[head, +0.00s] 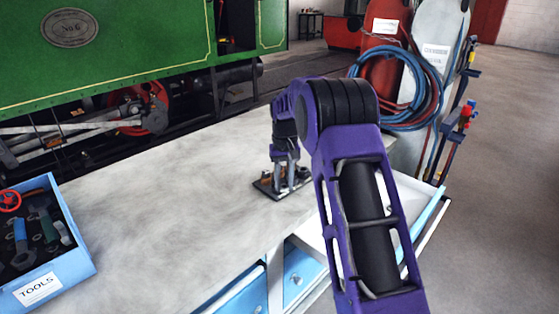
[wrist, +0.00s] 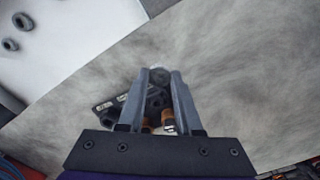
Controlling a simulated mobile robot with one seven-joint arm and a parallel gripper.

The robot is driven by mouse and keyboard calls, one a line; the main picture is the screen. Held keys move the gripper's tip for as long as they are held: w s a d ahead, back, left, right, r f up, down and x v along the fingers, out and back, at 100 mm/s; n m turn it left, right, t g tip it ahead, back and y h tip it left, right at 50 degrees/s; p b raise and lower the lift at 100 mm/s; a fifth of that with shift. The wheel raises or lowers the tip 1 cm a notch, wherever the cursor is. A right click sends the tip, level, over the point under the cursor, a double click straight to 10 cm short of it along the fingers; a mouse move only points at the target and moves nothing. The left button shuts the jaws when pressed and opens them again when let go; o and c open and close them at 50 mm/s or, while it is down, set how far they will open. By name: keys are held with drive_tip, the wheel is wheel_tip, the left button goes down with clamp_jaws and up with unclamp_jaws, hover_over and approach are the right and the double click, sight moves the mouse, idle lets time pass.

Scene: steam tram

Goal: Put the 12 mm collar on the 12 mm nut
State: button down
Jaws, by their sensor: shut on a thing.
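My gripper (wrist: 161,80) points down over a dark plate (wrist: 103,107) with small pale labels. It is shut on a small grey round piece (wrist: 160,72) at its fingertips, which looks like the collar; its size cannot be read. Brass-coloured parts (wrist: 168,121) show between and behind the fingers. I cannot tell which is the 12 mm nut, nor whether the held piece touches anything. In the head view my gripper (head: 288,186) is low over the same plate (head: 265,186), near the bench's right edge, and hides much of it.
An open white drawer (wrist: 75,35) beside the bench holds dark rings (wrist: 12,45). A blue tools box (head: 75,262) stands at the left of the bench (head: 160,200). The bench's middle is clear. Cylinders with coiled hoses (head: 405,90) stand beyond the arm.

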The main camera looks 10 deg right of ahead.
drive_tip(key=w+p, duration=0.1)
drive_tip(key=w, duration=0.7)
drive_tip(key=shift+w+a+r+p, duration=0.2)
drive_tip(key=shift+w+r+p, duration=0.05)
drive_tip(key=shift+r+p, duration=0.1)
drive_tip(key=shift+f, duration=0.1)
drive_tip(key=shift+f, duration=1.5)
drive_tip(key=shift+s+f, duration=0.1)
drive_tip(key=shift+f, duration=0.7)
idle(2.0)
drive_tip(key=shift+c, duration=1.8)
unclamp_jaws()
drive_tip(key=shift+r, duration=0.1)
wheel_tip(320, 180, up, 7)
